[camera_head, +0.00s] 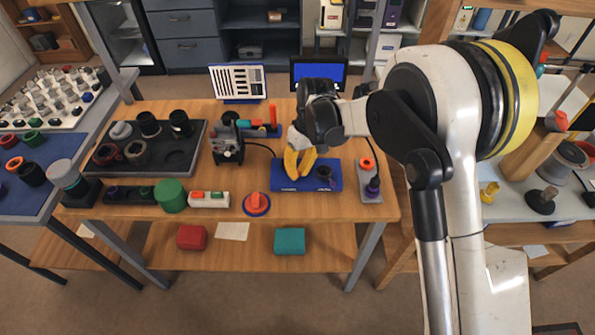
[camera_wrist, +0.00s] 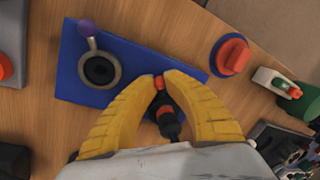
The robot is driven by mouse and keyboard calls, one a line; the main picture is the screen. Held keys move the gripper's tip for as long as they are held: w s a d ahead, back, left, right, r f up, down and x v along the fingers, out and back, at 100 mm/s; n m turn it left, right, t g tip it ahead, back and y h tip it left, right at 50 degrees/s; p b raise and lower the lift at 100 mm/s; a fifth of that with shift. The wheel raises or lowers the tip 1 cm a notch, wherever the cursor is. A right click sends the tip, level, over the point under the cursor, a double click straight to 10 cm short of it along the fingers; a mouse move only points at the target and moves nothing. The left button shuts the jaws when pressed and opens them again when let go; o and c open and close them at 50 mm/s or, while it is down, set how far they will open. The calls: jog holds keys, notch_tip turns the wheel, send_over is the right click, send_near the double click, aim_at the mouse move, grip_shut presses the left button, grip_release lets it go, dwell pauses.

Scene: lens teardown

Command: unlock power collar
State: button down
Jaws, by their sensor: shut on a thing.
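A pale ring-shaped collar with a dark centre (camera_wrist: 99,69) sits on the blue mat (camera_wrist: 75,57). A short arm with a purple ball (camera_wrist: 86,27) sticks out from it. In the head view the dark fixture (camera_head: 324,172) stands on the right part of the blue mat (camera_head: 309,187). My gripper (camera_wrist: 160,82) has its yellow fingertips closed on a small red-and-black part (camera_wrist: 165,108), apart from the collar.
A red knob on a blue disc (camera_head: 256,203) stands at the front edge. A grey plate (camera_head: 369,182) lies right of the mat. A green cylinder (camera_head: 172,195), a white box (camera_head: 209,199) and a dark tray (camera_head: 182,161) are left. A blue screen (camera_head: 319,72) stands behind.

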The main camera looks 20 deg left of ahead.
jog(key=c, duration=1.6)
grip_release()
jog(key=shift+w, duration=0.1)
jog(key=shift+c, duration=0.2)
jog(key=shift+r, duration=0.1)
notch_tip(320, 180, up, 12)
jog(key=w+d, duration=0.1)
jog(key=shift+w+d+f, duration=0.2)
jog(key=shift+w+d, duration=0.05)
jog(key=shift+w, duration=0.1)
